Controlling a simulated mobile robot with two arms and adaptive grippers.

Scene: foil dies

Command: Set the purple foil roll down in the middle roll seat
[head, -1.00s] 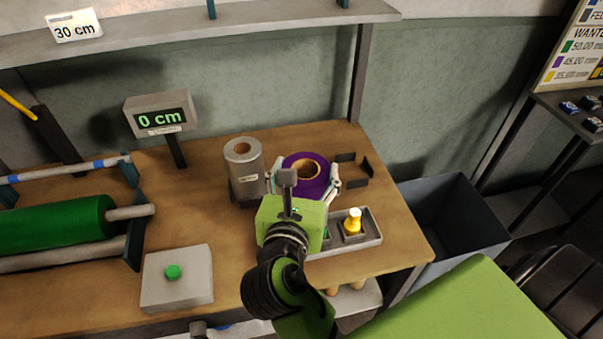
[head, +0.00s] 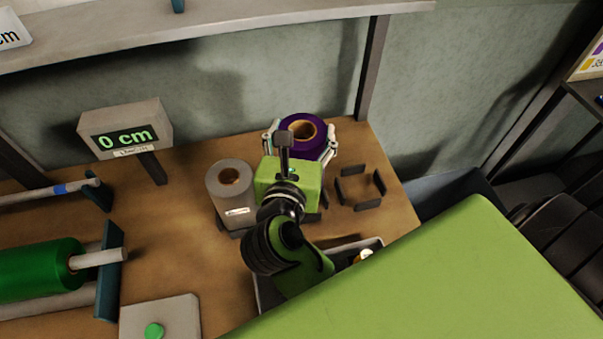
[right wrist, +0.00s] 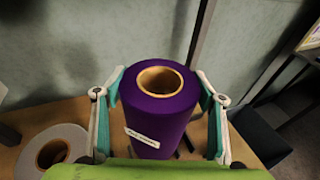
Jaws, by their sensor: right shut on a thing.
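The purple foil roll (head: 310,149) is upright in my right gripper (head: 300,141), just right of and behind the grey roll. In the right wrist view the purple roll (right wrist: 160,112) has a brown core and a white label, and the gripper (right wrist: 163,92) has a finger on each side of it. Its underside is hidden, so I cannot tell its height above the bench. The middle roll seat (head: 315,217) is mostly hidden behind my gripper; only a dark edge shows. My left gripper is not in view.
A grey roll (head: 230,197) stands left of the middle seat. The right seat (head: 360,204), made of dark brackets, is empty. A tray (head: 372,244) is partly covered by my arm. A display (head: 126,132) reads 0 cm. A green roll (head: 40,268) lies at left.

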